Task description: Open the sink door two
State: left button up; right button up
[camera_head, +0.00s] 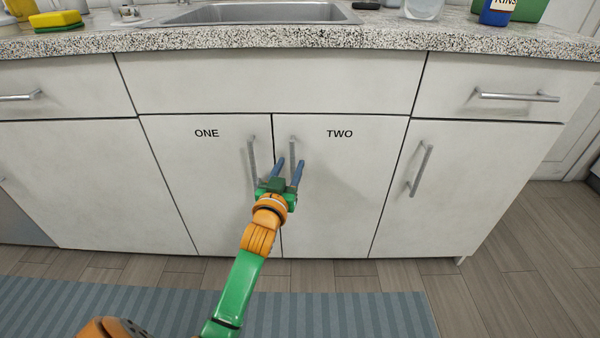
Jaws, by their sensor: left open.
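The sink door two (340,190) is a white cabinet door with the label "TWO", right of the middle seam below the sink. It is closed. Its vertical metal handle (292,151) is near its left edge. My left gripper (288,168) is open, in front of the lower part of this handle, with one blue finger on each side of it in the picture. I cannot tell whether it touches the handle. The door labelled "ONE" (190,170) is closed on the left, with its own handle (252,160) close by. My right gripper is not in view.
The speckled countertop (300,42) with a metal sink (260,12) runs above. Drawers sit on both sides, and another closed door (440,190) with a handle is at the right. A blue striped rug (340,312) lies on the wooden floor in front.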

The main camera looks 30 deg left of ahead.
aim_at(292, 162)
pick_arm(q)
jog(key=shift+b+x, duration=0.3)
jog(key=shift+x, duration=0.9)
jog(key=shift+w+a, duration=0.1)
jog(key=shift+w, duration=0.25)
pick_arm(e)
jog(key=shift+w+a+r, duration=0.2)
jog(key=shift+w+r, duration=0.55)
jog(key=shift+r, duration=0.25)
pick_arm(q)
grip_shut()
